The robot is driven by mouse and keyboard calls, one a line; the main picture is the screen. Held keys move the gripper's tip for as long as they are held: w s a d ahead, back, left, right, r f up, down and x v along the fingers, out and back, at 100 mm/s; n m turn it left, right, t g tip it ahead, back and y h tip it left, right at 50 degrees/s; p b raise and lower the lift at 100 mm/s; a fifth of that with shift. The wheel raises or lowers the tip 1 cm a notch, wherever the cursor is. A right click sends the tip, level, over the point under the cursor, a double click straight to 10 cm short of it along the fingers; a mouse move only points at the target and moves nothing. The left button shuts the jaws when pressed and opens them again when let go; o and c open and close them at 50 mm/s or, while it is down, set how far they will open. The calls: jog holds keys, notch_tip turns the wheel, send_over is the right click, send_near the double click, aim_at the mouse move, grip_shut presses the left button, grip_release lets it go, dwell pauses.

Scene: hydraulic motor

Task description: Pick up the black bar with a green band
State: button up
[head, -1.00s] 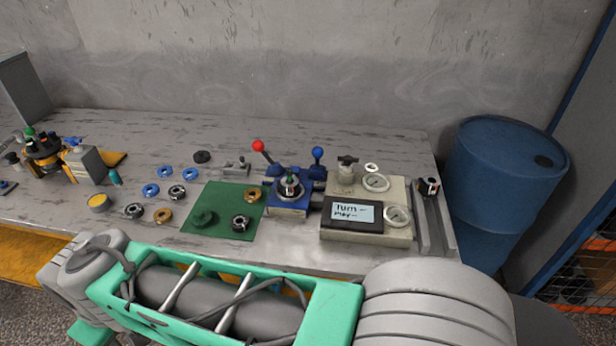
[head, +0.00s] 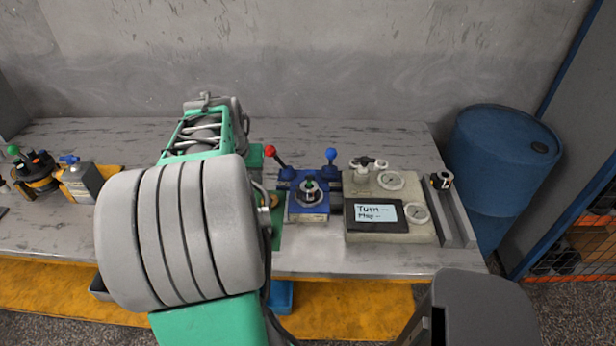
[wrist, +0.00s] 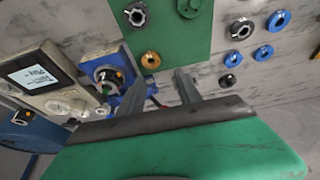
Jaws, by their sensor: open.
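A small dark upright piece with green on it (head: 309,184) stands in the ring on the blue vise (head: 308,206) in the head view. It looks like the black bar with a green band, but it is too small to be sure. In the head view my arm hides the gripper.
The control box (head: 390,207) stands right of the vise. Red (head: 270,150) and blue (head: 331,154) lever knobs rise behind the vise. A green mat (wrist: 175,30) with rings lies ahead, with several loose rings beside it. A blue barrel (head: 505,160) stands right of the bench.

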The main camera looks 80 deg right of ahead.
aim_at(309, 176)
jog(key=s+d+m+g, duration=0.1)
jog(key=s+d+m, duration=0.1)
jog(key=s+d, duration=0.3)
jog(key=s+d+m, duration=0.2)
jog(key=s+d, duration=0.1)
jog(key=s, duration=0.5)
jog(key=p+x, duration=0.2)
jog(key=x, duration=0.6)
jog(key=shift+s+d, duration=0.1)
jog(key=shift+d, duration=0.05)
grip_shut()
